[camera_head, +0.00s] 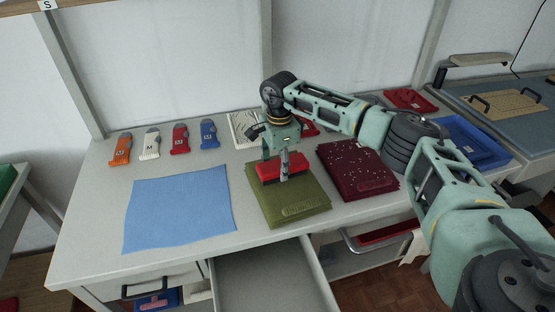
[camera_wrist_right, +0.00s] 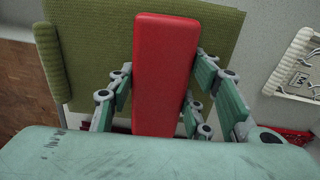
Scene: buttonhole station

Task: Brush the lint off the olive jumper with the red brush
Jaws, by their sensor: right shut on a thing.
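The olive jumper (camera_head: 290,206) lies folded on the table, right of the blue cloth. The red brush (camera_head: 270,172) is over the jumper's upper part in the head view. My right gripper (camera_head: 284,172) is shut on the brush. In the right wrist view, the red brush (camera_wrist_right: 166,75) sits between the fingers of my right gripper (camera_wrist_right: 160,98), with the olive jumper (camera_wrist_right: 222,75) behind it. I cannot tell whether the bristles touch the fabric. No lint is clearly visible on the olive jumper. My left gripper is not in view.
A dark red folded jumper (camera_head: 352,172) with white specks lies close on the right. A flat blue cloth (camera_head: 178,210) is on the left. An open drawer (camera_head: 268,283) juts out in front.

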